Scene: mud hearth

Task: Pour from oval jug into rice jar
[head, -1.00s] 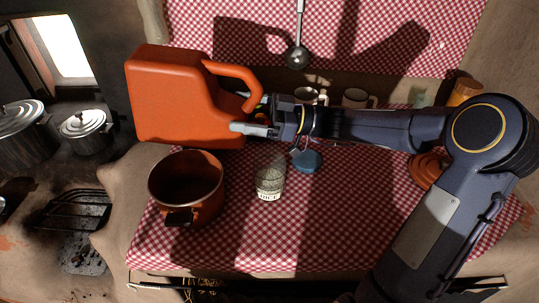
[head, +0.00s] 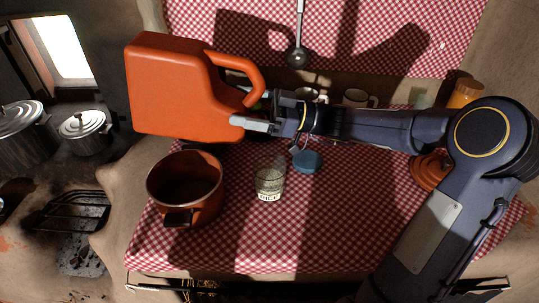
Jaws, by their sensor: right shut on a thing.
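The jug (head: 175,90) is a large orange can with a looped handle on its right side. My right gripper (head: 250,112) is shut on the jug at its right side, below the handle loop. The jug is held above the counter's back left, tilted; its mouth cannot be made out. The rice jar (head: 269,184) is a small clear glass with a pale label and pale contents low in it. It stands upright and open on the checked cloth, below and right of the jug and apart from it. My left gripper is not in view.
A brown pot (head: 186,188) stands just left of the jar, below the jug. A blue lid (head: 306,161) lies behind the jar. Mugs (head: 355,97) stand at the back, and a ladle (head: 298,55) hangs on the wall.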

